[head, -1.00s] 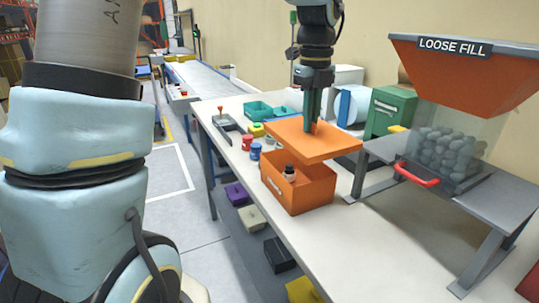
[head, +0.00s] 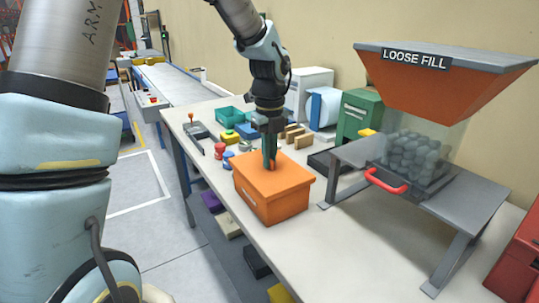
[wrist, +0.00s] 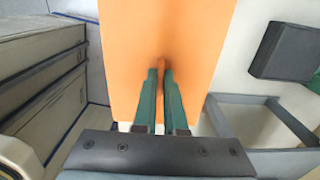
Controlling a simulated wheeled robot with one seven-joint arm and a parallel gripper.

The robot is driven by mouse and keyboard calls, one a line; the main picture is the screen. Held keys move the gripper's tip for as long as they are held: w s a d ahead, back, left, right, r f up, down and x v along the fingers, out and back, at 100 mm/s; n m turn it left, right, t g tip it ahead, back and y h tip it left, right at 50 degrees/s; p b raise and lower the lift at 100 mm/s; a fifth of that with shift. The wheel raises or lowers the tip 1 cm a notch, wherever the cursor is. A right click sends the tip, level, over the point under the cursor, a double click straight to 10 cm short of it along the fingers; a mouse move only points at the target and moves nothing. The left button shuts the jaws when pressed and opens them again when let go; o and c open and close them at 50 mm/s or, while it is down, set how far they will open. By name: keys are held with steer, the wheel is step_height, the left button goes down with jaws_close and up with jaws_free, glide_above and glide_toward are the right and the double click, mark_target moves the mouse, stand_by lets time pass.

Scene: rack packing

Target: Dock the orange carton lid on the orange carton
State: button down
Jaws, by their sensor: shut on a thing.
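The orange carton (head: 285,205) stands on the white worktable. The orange carton lid (head: 292,180) lies over its top, flat and lined up with it as far as the head view shows. I cannot tell if it is fully seated. My gripper (head: 270,162) points down at the lid, shut on its small knob. In the wrist view the green fingers of my gripper (wrist: 161,85) pinch the knob, and the lid (wrist: 170,30) fills the middle. The inside of the carton is hidden under the lid.
A grey stand (head: 450,190) with the loose fill hopper (head: 440,80) is to the right. A green cabinet (head: 358,115) and teal bins (head: 230,117) are behind. Small red and blue jars (head: 219,150) stand left of the carton. The table front is clear.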

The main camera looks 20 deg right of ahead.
steer(key=shift+f, duration=0.4)
steer(key=shift+f, duration=0.2)
steer(key=c, duration=1)
jaws_free()
steer(key=shift+r, duration=0.1)
